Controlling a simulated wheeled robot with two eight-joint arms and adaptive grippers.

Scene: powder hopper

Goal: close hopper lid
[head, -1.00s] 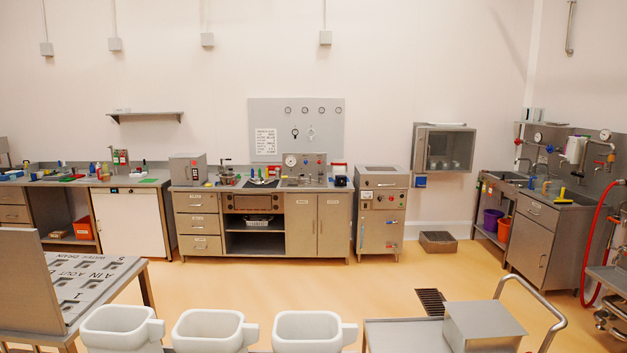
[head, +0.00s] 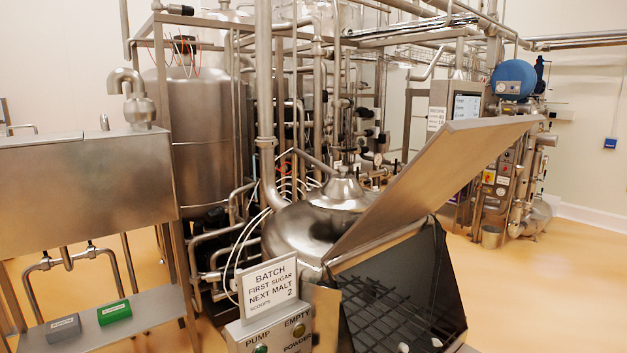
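The hopper (head: 385,262) stands at the lower right of the head view. It is an open dark bin with a black grid inside, and a few small white pieces lie at its bottom front. Its flat metal lid (head: 440,170) is open, tilted up to the right from the hopper's back left side. Neither of my grippers shows in this view.
A control box (head: 275,335) with PUMP and EMPTY labels and a BATCH sign (head: 270,285) stands left of the hopper. A domed steel vessel (head: 310,225) and pipes crowd behind. Floor (head: 560,270) is free at right.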

